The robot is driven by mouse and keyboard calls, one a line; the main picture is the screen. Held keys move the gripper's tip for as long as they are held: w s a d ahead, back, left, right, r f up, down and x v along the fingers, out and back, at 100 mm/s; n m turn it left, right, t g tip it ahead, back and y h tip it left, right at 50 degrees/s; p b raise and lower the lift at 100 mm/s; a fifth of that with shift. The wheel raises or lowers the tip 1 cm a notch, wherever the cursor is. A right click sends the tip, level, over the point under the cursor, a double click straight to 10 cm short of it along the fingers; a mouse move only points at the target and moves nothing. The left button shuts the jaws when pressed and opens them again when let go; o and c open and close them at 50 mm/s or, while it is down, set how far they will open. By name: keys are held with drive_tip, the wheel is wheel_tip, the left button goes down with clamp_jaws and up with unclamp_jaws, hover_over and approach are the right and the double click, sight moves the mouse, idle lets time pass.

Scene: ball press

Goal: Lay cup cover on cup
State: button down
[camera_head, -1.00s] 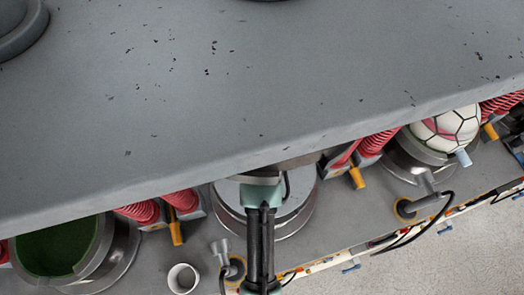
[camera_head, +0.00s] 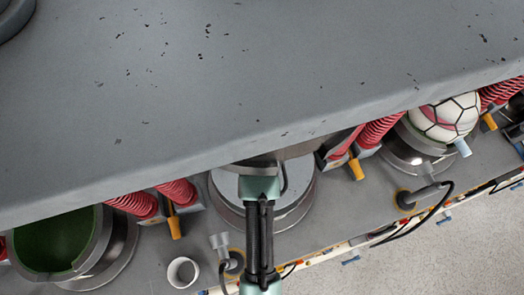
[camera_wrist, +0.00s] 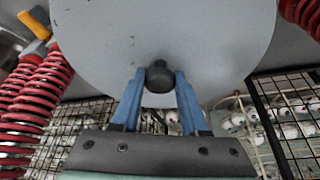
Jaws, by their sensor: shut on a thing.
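The cup cover (camera_wrist: 190,30) is a large flat grey disc with a dark knob in the wrist view. My gripper (camera_wrist: 159,76) has its two blue fingers shut on that knob. In the head view, a grey disc edge (camera_head: 308,150), likely the cover's, shows under the slab edge behind my arm; my fingers are hidden there. Below it is a round metal cup (camera_head: 226,204) with a pale inside, partly covered by my arm. Another cup (camera_head: 112,245) with a green inside stands at the left. A third cup (camera_head: 410,158) at the right holds a white, black and pink ball.
A large grey slab (camera_head: 230,95) fills the upper head view. Red coils (camera_head: 133,204) with orange handles stand between the cups. A small white mug (camera_head: 183,272) and a black-hosed nozzle (camera_head: 425,193) are near the front edge. Wire baskets of balls (camera_wrist: 290,110) show in the wrist view.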

drive_tip(key=shift+f+b, duration=0.6)
drive_tip(key=shift+f, duration=0.4)
drive_tip(key=shift+c, duration=2.2)
unclamp_jaws()
drive_tip(key=shift+o, duration=0.5)
drive_tip(key=shift+s+r, duration=0.2)
drive_tip(key=shift+r, duration=0.25)
drive_tip(key=b+v, duration=0.1)
drive_tip(key=v, duration=0.3)
drive_tip(key=shift+s+b, duration=0.15)
drive_tip(key=shift+b, duration=0.15)
drive_tip(key=s, duration=0.3)
drive_tip(key=s+b, duration=0.1)
drive_tip(key=s, duration=0.2)
drive_tip(key=s+b, duration=0.1)
drive_tip(key=s, duration=0.3)
drive_tip(key=shift+a+r, duration=0.1)
drive_tip(key=shift+a, duration=0.2)
drive_tip(key=shift+s, duration=0.85)
